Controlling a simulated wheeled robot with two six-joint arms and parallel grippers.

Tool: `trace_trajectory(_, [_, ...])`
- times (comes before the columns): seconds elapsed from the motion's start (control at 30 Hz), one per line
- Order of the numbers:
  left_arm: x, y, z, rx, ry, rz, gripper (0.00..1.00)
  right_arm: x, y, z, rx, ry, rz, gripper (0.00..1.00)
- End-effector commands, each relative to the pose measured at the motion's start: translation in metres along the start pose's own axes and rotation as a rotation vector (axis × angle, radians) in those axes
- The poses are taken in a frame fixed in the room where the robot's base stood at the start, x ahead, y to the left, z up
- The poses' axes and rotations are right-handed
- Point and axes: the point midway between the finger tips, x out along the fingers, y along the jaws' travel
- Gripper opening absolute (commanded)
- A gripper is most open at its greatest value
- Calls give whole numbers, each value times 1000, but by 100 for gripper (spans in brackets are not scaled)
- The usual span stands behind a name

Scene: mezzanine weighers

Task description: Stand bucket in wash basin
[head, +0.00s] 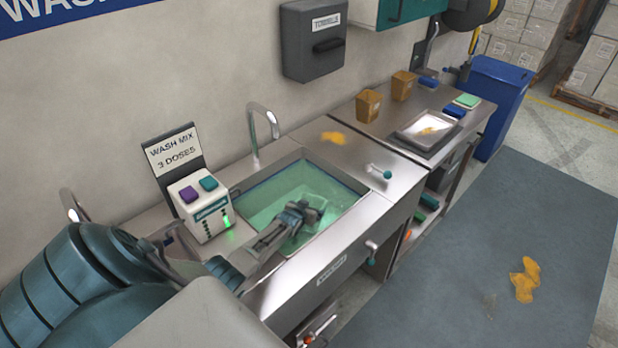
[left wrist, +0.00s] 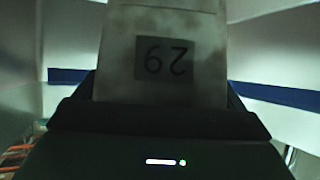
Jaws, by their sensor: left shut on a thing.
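The wash basin (head: 345,200) is a steel sink with green-tinted liquid and a blue line below its rim. My left gripper (head: 303,212) reaches down into it from the left. In the left wrist view it is shut on a pale, stained bucket (left wrist: 125,60) with a dark label reading 29, upside down in that picture. The basin walls with the blue line show on both sides of it. In the head view my gripper hides most of what it holds, so I cannot tell whether the bucket touches the basin floor. My right gripper is not in view.
Two orange-brown containers (head: 369,105) and a tray (head: 410,142) stand on the right bench. A blue bin (head: 497,100) stands beyond. Orange stains mark counter and floor mat.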

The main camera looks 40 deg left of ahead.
Motion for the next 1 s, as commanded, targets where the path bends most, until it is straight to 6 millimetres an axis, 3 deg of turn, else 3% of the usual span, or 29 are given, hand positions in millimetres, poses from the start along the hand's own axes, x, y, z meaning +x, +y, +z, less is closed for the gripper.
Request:
trace_trajectory(0.23, [2, 0, 2, 0, 3, 0, 54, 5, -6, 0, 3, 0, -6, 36])
trace_trajectory(0.27, [2, 0, 4, 0, 0, 0, 95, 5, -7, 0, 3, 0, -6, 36])
trace_trajectory(0.3, [2, 0, 4, 0, 0, 0, 100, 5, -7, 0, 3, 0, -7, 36])
trace_trajectory(0.57, [1, 0, 2, 0, 0, 0, 100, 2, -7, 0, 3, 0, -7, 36])
trace_trajectory(0.73, [-6, 0, -12, 0, 0, 0, 100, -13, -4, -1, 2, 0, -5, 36])
trace_trajectory(1.0, [-30, 0, -5, 3, 1, 2, 100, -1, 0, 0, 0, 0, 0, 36])
